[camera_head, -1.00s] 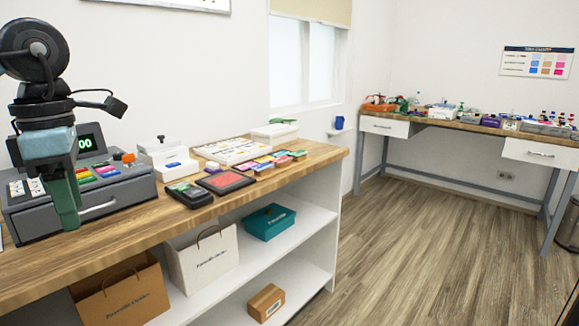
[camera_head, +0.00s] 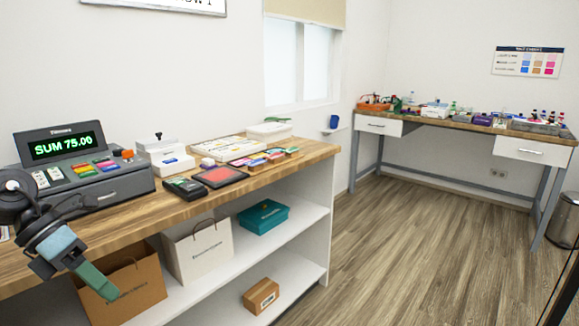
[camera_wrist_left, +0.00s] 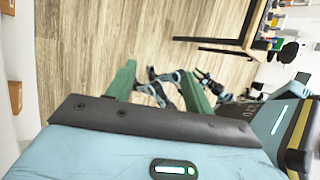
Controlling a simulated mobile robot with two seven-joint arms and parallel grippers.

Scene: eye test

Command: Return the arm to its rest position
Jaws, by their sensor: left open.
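My left gripper (camera_head: 97,282) is at the lower left in the head view, in front of the wooden counter (camera_head: 215,198) edge. It points down and to the right, with its green fingers overlapping a brown paper bag. In the left wrist view the left gripper (camera_wrist_left: 158,90) has its two green fingers apart with nothing held between them. Teal and black arm parts of mine show beyond the fingers. I cannot make out my right gripper's jaws.
A cash register (camera_head: 85,165) reading 75.00 stands on the counter near the arm. A card terminal (camera_head: 184,188) and a red pad (camera_head: 220,177) lie to its right. The brown bag (camera_head: 135,290) and white bag (camera_head: 200,250) stand below.

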